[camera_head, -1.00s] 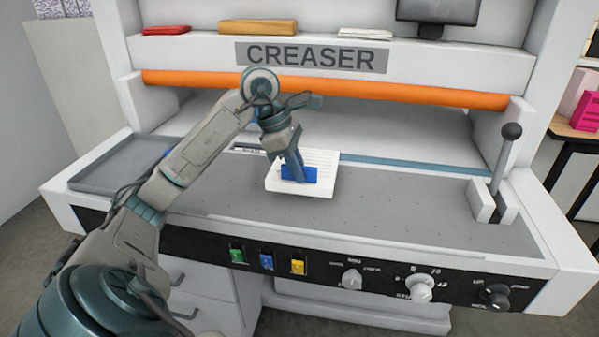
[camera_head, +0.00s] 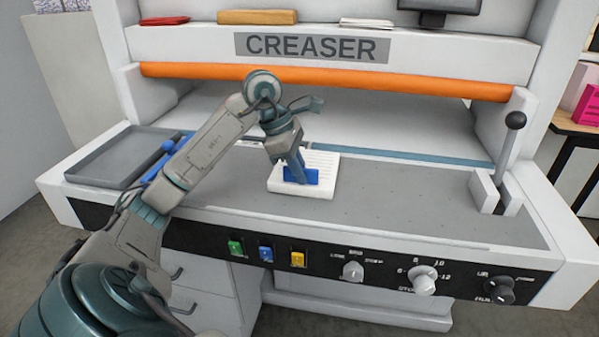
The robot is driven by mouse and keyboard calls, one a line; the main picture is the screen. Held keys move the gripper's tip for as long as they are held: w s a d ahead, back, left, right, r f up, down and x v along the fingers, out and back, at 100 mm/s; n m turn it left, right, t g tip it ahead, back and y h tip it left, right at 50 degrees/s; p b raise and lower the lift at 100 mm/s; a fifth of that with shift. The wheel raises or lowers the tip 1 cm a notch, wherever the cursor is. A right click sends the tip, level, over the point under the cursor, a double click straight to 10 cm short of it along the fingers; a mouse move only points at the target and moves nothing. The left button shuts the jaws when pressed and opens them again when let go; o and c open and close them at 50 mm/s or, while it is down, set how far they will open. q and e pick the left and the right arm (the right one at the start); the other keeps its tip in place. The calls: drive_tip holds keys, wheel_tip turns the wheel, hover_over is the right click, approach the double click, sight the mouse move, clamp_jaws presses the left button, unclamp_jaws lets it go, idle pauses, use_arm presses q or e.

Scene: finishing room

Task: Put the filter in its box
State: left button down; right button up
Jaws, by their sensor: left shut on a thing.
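A flat white ribbed block (camera_head: 324,161) with a blue part (camera_head: 311,178) on its front side, which looks like the filter, is at the middle of the grey machine bed. My left gripper (camera_head: 299,177) reaches down to it from above and is shut on it at the blue part. I cannot tell whether the filter rests on the bed or is just above it. A blue object (camera_head: 154,172), partly hidden behind my left arm, lies beside the grey tray; it may be the box, but its shape is unclear. My right gripper is not in view.
A grey shallow tray (camera_head: 115,160) is at the bed's left end. An orange bar (camera_head: 330,80) spans the back above the bed. An upright lever (camera_head: 507,150) stands at the right end. The grey bed (camera_head: 400,200) is clear between filter and lever.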

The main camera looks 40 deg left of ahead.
use_arm(q)
drive_tip(key=shift+f, duration=0.15)
drive_tip(key=c, duration=1.5)
unclamp_jaws()
